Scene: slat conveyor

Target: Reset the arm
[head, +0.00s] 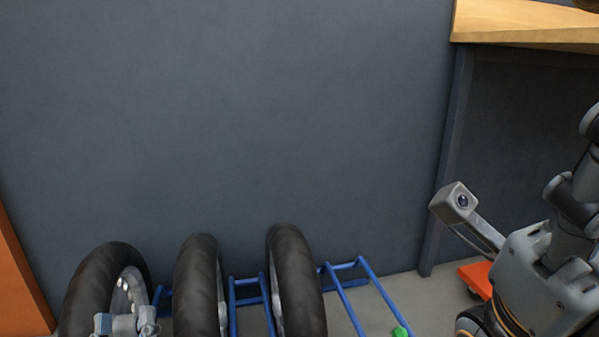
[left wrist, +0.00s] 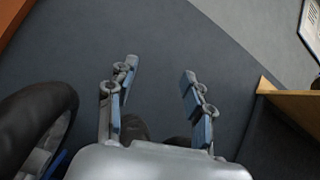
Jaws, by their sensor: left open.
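My left gripper (head: 125,324) shows only by its fingertips at the bottom left of the head view, in front of the leftmost tyre. In the left wrist view its two fingers (left wrist: 160,72) stand wide apart with nothing held between them. Dark tyre shapes show behind the lower part of the fingers. My right arm comes in at the right edge of the head view with its wrist camera raised; its gripper is out of frame.
Three black-tyred wheels, left (head: 90,290), middle (head: 195,285) and right (head: 298,285), stand upright in a blue rack (head: 345,290) by a grey wall. The rack's right end is empty. An orange dolly (head: 475,279) lies below a wooden-topped table (head: 525,22) at right.

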